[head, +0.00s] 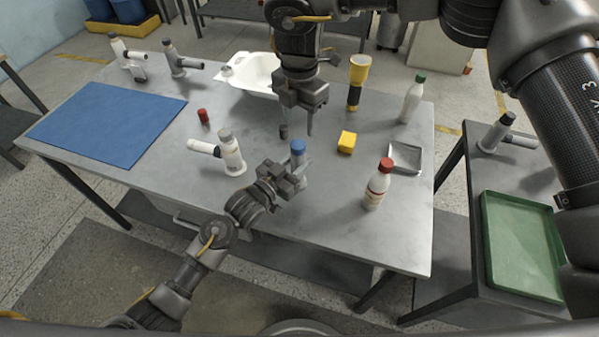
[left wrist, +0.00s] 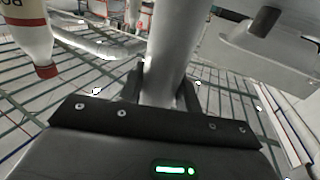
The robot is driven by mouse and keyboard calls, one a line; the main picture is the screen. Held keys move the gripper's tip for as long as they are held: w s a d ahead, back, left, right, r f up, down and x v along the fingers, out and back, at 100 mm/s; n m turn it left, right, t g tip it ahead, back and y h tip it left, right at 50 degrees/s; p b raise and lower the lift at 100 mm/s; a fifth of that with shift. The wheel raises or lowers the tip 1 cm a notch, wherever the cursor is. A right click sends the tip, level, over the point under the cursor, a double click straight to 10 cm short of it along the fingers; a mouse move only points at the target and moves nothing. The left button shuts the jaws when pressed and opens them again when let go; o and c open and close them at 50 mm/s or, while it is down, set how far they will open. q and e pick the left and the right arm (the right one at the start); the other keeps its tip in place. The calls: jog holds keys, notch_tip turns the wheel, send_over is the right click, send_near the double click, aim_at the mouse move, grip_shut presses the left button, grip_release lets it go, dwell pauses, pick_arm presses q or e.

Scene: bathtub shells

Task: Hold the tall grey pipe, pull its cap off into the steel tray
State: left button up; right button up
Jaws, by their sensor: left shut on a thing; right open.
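The steel tray (head: 406,171) lies empty at the right side of the table.
A small dark piece (head: 283,131) and a white pipe fitting (head: 232,153) are left of the pipe. The front of the table is clear.

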aim_at(298, 144)
pick_arm(q)
grip_shut()
pick_arm(e)
jog(key=shift+o, duration=1)
jog(key=shift+w+r+n+t, duration=0.15)
jog(key=shift+w+r, duration=0.1)
jog(key=shift+r, duration=0.35)
jog(key=shift+w+r+n+t, duration=0.15)
jog(key=shift+w+r, duration=0.1)
jog(key=shift+r, duration=0.3)
jog(key=f+n, duration=0.3)
jog(key=n, duration=0.1)
jog(key=f+n, duration=0.3)
jog(key=n, duration=0.1)
jog(key=f+n, duration=0.3)
jog(key=n, duration=0.2)
jog(key=shift+s+a+f, duration=0.15)
jog(key=shift+s+f, duration=0.15)
jog(key=shift+f, duration=0.05)
